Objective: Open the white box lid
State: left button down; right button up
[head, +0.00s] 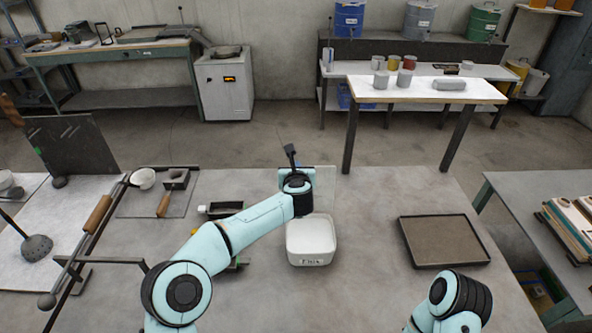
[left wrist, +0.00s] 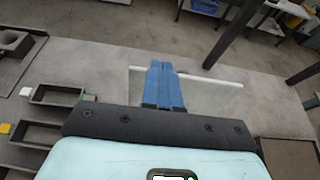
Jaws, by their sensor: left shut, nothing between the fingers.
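The white box (head: 311,262) stands on the grey table in the middle of the head view, with dark writing on its front. Its top is open and its pale interior shows. A pale, see-through lid panel (head: 325,188) stands up at the back of the box. The panel also shows in the left wrist view (left wrist: 215,92), with a white edge along its far side. My left gripper (head: 290,149) is above and behind the box, near the panel; its blue fingers (left wrist: 164,66) are shut and empty in front of the panel. Whether they touch it, I cannot tell. My right gripper is out of view.
A dark tray (head: 444,242) lies to the right of the box, with clear table between. Dark open containers (left wrist: 55,95) lie left of the box, partly under my left arm. A ladle (head: 36,245), a white bowl (head: 143,178) and a rack are further left.

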pick_arm(q)
jog(key=b+v, duration=0.4)
jog(key=v, duration=0.9)
jog(key=shift+s, duration=0.2)
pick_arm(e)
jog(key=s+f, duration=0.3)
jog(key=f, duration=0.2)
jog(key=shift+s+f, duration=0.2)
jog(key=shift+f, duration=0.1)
